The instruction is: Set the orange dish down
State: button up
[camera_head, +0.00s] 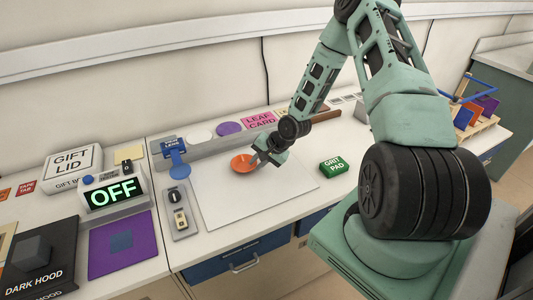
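The orange dish (242,163) is a small round shallow dish at the back middle of the white board (225,205) on the worktop. My gripper (257,160) is at the dish's right edge, with the fingers reaching down to its rim. The fingers appear to be at the rim, but they are too small to tell whether they are closed on it. I cannot tell whether the dish rests on the board or is held slightly above it.
A green grit pad (332,166) lies right of the board. A switch panel (179,212) and an OFF display (113,194) stand to the left. A raised ledge with a pink leaf card (259,120) runs behind. The board's front is clear.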

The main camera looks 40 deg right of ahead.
jog(key=v, duration=1.1)
jog(key=s+a+r+n+g+h, duration=0.1)
jog(key=s+a+r+n+g, duration=0.2)
jog(key=a, duration=0.4)
jog(key=s+a+r+n, duration=0.1)
jog(key=a+r+n, duration=0.25)
jog(key=a, duration=0.35)
jog(key=s+a+r+n+g+h, duration=0.1)
jog(key=s+a+r+n+g, duration=0.15)
jog(key=a+n, duration=0.35)
jog(key=s+a+r+n, duration=0.3)
jog(key=s+a, duration=0.3)
jog(key=s, duration=0.2)
jog(key=s+a+r+n, duration=0.4)
jog(key=s+a+r, duration=0.1)
jog(key=s+a, duration=0.2)
jog(key=shift+s+r+h, duration=0.3)
jog(key=shift+s+r, duration=0.05)
jog(key=shift+s, duration=0.2)
jog(key=shift+n+g, duration=0.25)
notch_tip(320, 180, down, 4)
jog(key=b, duration=0.4)
jog(key=shift+d, duration=0.1)
